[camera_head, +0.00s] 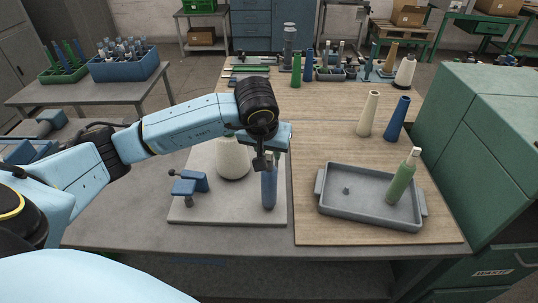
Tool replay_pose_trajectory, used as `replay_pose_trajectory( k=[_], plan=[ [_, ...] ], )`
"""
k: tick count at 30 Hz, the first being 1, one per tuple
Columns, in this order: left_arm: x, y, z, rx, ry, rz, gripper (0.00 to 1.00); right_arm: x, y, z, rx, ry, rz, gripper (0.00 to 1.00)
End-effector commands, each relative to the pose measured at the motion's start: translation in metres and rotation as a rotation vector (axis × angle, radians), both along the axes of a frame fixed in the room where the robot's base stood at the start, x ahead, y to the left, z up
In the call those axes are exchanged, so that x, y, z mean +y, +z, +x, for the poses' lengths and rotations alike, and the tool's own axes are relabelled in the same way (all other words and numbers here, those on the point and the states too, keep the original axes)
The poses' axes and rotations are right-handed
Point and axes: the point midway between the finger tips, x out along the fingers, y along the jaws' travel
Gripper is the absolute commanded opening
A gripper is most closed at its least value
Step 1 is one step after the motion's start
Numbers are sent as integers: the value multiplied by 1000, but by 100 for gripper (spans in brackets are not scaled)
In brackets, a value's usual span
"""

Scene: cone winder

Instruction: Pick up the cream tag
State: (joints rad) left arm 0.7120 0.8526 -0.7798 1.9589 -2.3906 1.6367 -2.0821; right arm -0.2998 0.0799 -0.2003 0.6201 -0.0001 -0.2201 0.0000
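I cannot make out a cream tag in the head view. A cream yarn cone (232,160) stands on a pale grey board (235,215), partly behind my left arm. A blue upright piece (269,190) stands at the right of that board. My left gripper (263,162) points down, right of the cream cone and at the top of the blue piece. The wrist hides part of the gripper, and I cannot tell whether its fingers are open, shut or touching the blue piece. My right gripper is not in view.
A grey tray (335,210) on the wooden top holds a green bottle (401,180) and a small knob. A cream cone (369,113) and a blue cone (397,120) stand behind it. A blue clamp (188,184) sits on the board. A green cabinet (480,150) borders the right.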

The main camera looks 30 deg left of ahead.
Motion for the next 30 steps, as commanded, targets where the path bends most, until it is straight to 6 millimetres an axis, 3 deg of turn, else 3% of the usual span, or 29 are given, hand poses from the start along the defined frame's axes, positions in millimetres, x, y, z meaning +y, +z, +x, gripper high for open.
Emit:
replay_pose_trajectory(
  k=[5,17,30],
  plan=[
    [0,0,0,0,0,0,8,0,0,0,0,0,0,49],
    [0,5,0,-2,0,1,8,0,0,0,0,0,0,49],
    [0,84,1,-5,0,1,8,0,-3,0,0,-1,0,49]
  ],
)
